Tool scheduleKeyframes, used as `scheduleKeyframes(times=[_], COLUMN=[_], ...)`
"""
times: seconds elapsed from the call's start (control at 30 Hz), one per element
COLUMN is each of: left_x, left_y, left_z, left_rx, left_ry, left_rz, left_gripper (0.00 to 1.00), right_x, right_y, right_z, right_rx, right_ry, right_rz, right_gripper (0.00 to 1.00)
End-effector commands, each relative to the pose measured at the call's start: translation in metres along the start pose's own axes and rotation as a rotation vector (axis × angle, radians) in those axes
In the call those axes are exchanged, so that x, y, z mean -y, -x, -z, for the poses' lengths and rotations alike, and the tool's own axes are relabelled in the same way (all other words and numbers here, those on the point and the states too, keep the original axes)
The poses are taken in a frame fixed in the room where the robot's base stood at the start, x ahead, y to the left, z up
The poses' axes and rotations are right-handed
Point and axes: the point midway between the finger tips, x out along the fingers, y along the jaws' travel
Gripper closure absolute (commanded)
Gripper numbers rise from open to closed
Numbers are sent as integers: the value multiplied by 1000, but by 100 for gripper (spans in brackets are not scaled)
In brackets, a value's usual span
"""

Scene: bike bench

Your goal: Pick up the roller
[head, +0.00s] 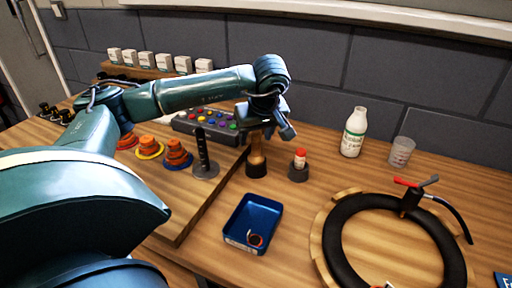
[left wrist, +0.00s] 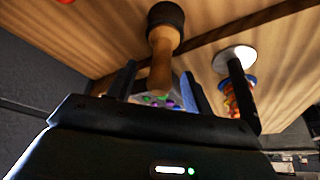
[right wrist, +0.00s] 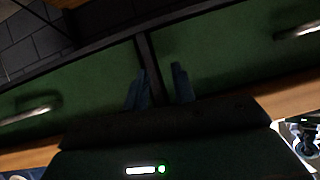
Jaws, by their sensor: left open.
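The thing I take for the roller has a pale wooden handle (head: 257,160) and stands upright in a dark round holder (head: 256,171) on the bench. In the left wrist view the wooden handle (left wrist: 161,62) points toward me, with the dark holder (left wrist: 166,14) behind it. My left gripper (head: 265,129) is open just above the handle's top. In the left wrist view its fingers (left wrist: 158,88) show on either side of the handle's end; I cannot tell if they touch it. My right gripper (right wrist: 160,86) is open and empty, facing green drawer fronts (right wrist: 230,65).
A blue tray (head: 237,238) lies in front. A tyre (head: 340,235), white bottle (head: 354,135) and clear cup (head: 401,152) are farther right.

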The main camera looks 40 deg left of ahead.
Motion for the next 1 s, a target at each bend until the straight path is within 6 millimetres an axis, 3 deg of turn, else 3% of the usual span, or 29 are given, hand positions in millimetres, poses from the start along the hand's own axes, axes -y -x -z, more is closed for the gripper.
scheduleKeyframes(times=[0.3,0.9,1.0], left_x=[0,0,0], left_y=[-7,-6,-6], left_z=[0,0,0], left_rx=[-1,-1,-1], left_ry=[0,0,0], left_rz=[-1,-1,-2], left_gripper=[49,98,100], right_x=[0,-1,-1], right_y=[-1,1,1], right_z=[-6,-3,-3], right_rx=[13,7,7], right_ry=[4,11,11], right_rz=[2,3,3], right_gripper=[74,74,74])
